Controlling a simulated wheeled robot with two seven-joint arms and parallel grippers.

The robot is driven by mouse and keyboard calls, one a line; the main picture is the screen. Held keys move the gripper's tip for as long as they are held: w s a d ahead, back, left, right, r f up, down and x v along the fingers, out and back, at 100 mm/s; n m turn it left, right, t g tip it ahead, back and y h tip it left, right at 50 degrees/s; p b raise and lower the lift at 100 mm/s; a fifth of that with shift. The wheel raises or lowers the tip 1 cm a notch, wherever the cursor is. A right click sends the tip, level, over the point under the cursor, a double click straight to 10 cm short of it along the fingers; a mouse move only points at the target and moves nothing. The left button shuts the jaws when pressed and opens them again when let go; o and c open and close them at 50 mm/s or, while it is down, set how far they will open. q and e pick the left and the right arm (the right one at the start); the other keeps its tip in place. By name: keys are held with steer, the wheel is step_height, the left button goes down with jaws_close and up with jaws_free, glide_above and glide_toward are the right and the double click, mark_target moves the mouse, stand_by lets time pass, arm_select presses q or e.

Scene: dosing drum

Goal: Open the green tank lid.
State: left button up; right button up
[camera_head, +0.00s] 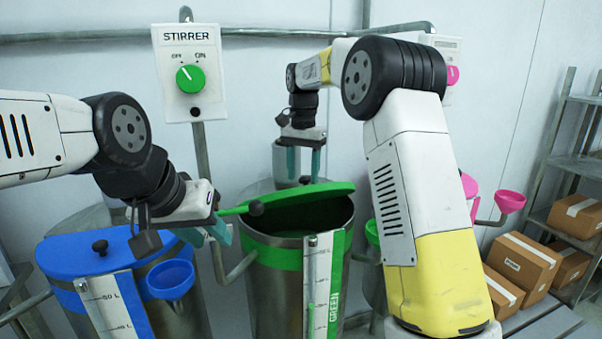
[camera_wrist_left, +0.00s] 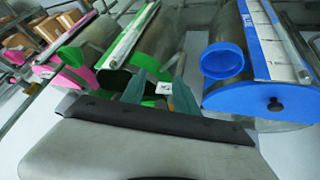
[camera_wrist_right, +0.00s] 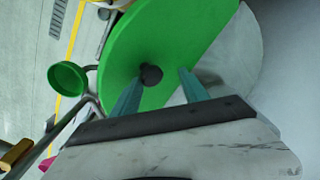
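The green tank (camera_head: 275,285) stands in the middle of the head view. Its green lid (camera_head: 318,190) is tilted, with a dark gap showing between it and the green rim. My right gripper (camera_head: 302,160) is open above and behind the lid. In the right wrist view (camera_wrist_right: 158,92) its fingers point at the lid, the knob appearing between them, not gripped.
A blue-lidded tank (camera_head: 75,254) stands at the left, with a blue funnel (camera_head: 170,279). A stirrer switch box (camera_head: 188,75) hangs on the wall. My right arm hides part of the area right of the green tank.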

steer(key=shift+r, duration=0.15)
step_height(320, 180, up, 8)
steer(key=shift+f, duration=0.25)
